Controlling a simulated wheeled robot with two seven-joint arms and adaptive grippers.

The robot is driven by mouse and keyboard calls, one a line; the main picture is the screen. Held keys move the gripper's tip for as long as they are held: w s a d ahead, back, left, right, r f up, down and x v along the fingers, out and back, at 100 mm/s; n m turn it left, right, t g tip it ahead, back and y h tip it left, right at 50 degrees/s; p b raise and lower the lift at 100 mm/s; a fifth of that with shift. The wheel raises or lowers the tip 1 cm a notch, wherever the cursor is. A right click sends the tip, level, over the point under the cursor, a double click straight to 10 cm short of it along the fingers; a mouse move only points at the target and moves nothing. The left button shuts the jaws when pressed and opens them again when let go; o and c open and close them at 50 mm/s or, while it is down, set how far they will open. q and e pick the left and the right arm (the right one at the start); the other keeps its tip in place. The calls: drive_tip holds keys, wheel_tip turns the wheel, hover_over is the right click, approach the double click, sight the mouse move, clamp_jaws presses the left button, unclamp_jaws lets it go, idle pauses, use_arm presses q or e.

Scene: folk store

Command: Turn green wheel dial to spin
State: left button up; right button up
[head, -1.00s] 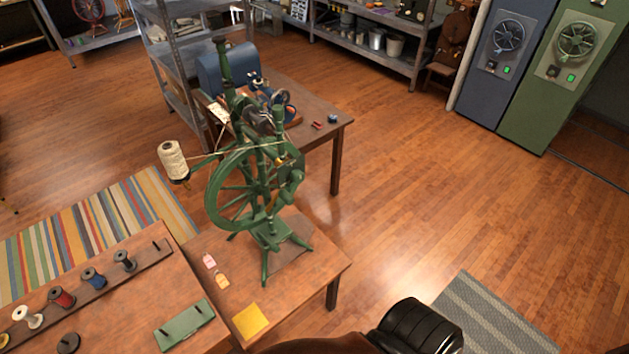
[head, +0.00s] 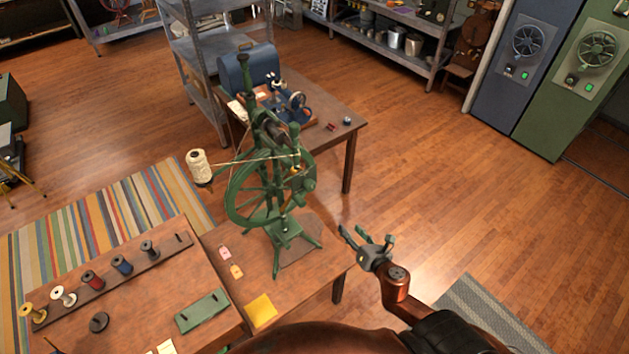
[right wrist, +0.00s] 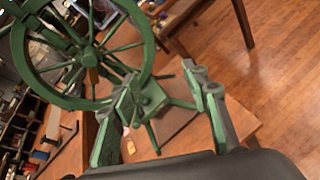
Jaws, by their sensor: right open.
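In the right wrist view, the green spoked wheel (right wrist: 140,32) shows beyond the open fingers (right wrist: 165,92), at upper left. My left gripper is not in view.
A second table (head: 335,134) with a blue machine (head: 236,72) stands behind. A rack of bobbins (head: 105,279), a green plate (head: 203,309) and a yellow square (head: 261,310) lie in front. The floor at right is clear.

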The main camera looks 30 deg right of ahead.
drive_tip(key=a+r+n+t+y, duration=0.1)
drive_tip(key=a+r+n, duration=0.1)
drive_tip(key=r, duration=0.3)
drive_tip(key=a+r+n+t+p, duration=0.1)
drive_tip(key=a+r+n, duration=0.15)
drive_tip(key=r, duration=0.35)
drive_tip(key=a+r+n+t+y, duration=0.1)
drive_tip(key=a+r+n, duration=0.1)
drive_tip(key=r, duration=0.3)
drive_tip(key=n+t+y+p, duration=0.1)
drive_tip(key=n+y, duration=0.1)
drive_tip(key=n, duration=0.2)
approach(312, 188)
drive_tip(key=w, duration=0.2)
drive_tip(key=shift+m+h, duration=0.35)
drive_tip(key=shift+h, duration=0.05)
drive_tip(key=w+p, duration=0.1)
drive_tip(key=w, duration=0.3)
drive_tip(key=w+a+p, duration=0.1)
drive_tip(key=w, duration=0.1)
drive_tip(key=shift+w+p, duration=0.3)
drive_tip(key=shift+w+f, duration=0.1)
drive_tip(key=shift+w, duration=0.25)
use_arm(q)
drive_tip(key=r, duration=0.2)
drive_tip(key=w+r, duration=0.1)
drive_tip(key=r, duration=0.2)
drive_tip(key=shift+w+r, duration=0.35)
